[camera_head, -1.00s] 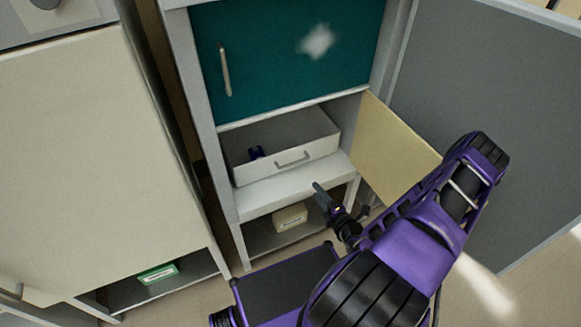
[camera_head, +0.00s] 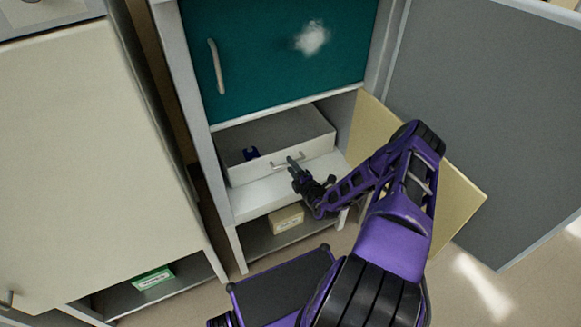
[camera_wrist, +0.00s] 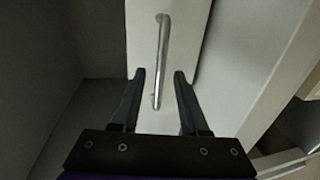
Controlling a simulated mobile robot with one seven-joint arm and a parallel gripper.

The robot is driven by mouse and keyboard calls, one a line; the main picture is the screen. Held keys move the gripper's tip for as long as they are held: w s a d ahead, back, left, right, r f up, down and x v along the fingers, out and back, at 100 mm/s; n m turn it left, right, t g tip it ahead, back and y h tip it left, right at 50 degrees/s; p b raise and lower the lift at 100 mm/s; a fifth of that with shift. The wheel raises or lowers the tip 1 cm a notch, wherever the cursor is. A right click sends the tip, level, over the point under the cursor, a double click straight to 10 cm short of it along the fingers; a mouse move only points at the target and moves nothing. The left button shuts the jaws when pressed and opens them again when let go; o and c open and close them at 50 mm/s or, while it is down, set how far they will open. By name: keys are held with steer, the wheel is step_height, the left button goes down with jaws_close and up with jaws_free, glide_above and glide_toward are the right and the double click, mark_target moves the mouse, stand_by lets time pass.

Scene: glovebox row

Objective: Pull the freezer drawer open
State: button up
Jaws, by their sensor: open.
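My gripper (camera_head: 293,168) is open in front of the drawer, close to the handle. In the wrist view the fingers of my gripper (camera_wrist: 159,75) stand either side of the handle, apart from it.
A cream door (camera_head: 455,195) stands open at the bay's right, near my arm. A teal door (camera_head: 270,50) is shut above. A cardboard-coloured box (camera_head: 286,218) sits on the lower shelf. A green-labelled box (camera_head: 153,278) lies under the left cabinet.

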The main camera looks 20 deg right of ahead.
steer(key=shift+w+f, duration=0.1)
steer(key=shift+w, duration=0.45)
jaws_close()
stand_by(1.1)
